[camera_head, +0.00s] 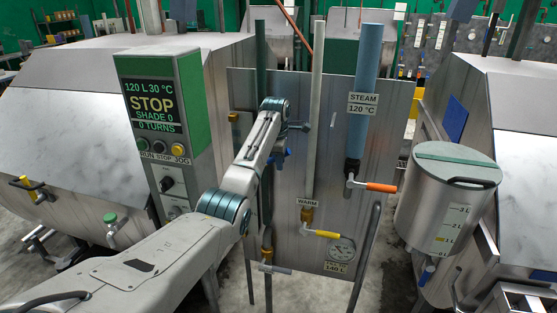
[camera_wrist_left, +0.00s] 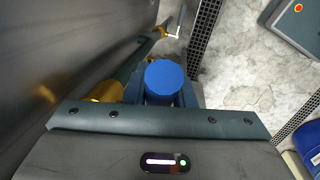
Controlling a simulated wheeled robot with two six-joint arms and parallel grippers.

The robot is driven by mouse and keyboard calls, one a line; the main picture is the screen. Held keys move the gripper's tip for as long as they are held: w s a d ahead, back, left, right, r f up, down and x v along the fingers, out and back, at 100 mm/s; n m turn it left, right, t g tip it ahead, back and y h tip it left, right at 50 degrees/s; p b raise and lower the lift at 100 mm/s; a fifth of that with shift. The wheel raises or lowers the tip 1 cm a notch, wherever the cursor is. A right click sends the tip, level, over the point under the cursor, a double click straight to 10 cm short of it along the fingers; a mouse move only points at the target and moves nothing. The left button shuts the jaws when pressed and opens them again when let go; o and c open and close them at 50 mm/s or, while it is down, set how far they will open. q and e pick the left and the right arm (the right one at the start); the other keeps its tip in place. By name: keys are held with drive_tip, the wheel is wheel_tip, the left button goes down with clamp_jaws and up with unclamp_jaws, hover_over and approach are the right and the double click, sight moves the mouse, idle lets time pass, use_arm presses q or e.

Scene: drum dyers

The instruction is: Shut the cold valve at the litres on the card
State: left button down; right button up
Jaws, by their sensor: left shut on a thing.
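My left gripper (camera_head: 278,156) is at the pipe panel (camera_head: 295,225), in front of the dark pipe on its left side. It is shut on the blue cold valve handle (camera_wrist_left: 163,76), whose round end shows between the fingers in the left wrist view; a brass body (camera_wrist_left: 105,91) is beside it. In the head view only a bit of blue shows past the gripper, so the lever's angle cannot be told. The control box display (camera_head: 150,103) reads 120 L, 30 °C, STOP, SHADE 0, 0 TURNS.
The warm valve's yellow lever (camera_head: 322,233) and the steam valve's orange lever (camera_head: 382,187) stick out to the right. A grey-handled lever (camera_head: 275,268) is low on the panel. A steel tank with a litre scale (camera_head: 446,205) stands at the right, between big drums.

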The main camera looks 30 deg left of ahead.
use_arm(q)
drive_tip(key=c, duration=1.2)
unclamp_jaws()
drive_tip(key=shift+d, duration=0.1)
drive_tip(key=shift+c, duration=0.2)
use_arm(e)
drive_tip(key=shift+s+d, duration=0.1)
drive_tip(key=shift+s, duration=0.55)
use_arm(q)
drive_tip(key=shift+r, duration=0.1)
use_arm(e)
drive_tip(key=shift+f, duration=0.2)
use_arm(q)
drive_tip(key=shift+r+b, duration=0.35)
drive_tip(key=shift+b, duration=0.05)
wheel_tip(320, 180, up, 10)
drive_tip(key=s+b, duration=0.1)
drive_tip(key=b, duration=0.3)
drive_tip(key=shift+s, duration=0.35)
use_arm(e)
wheel_tip(320, 180, down, 5)
drive_tip(key=shift+w+r, duration=0.1)
drive_tip(key=shift+w, duration=0.05)
use_arm(q)
drive_tip(key=shift+d+f, duration=0.1)
drive_tip(key=shift+f, duration=0.1)
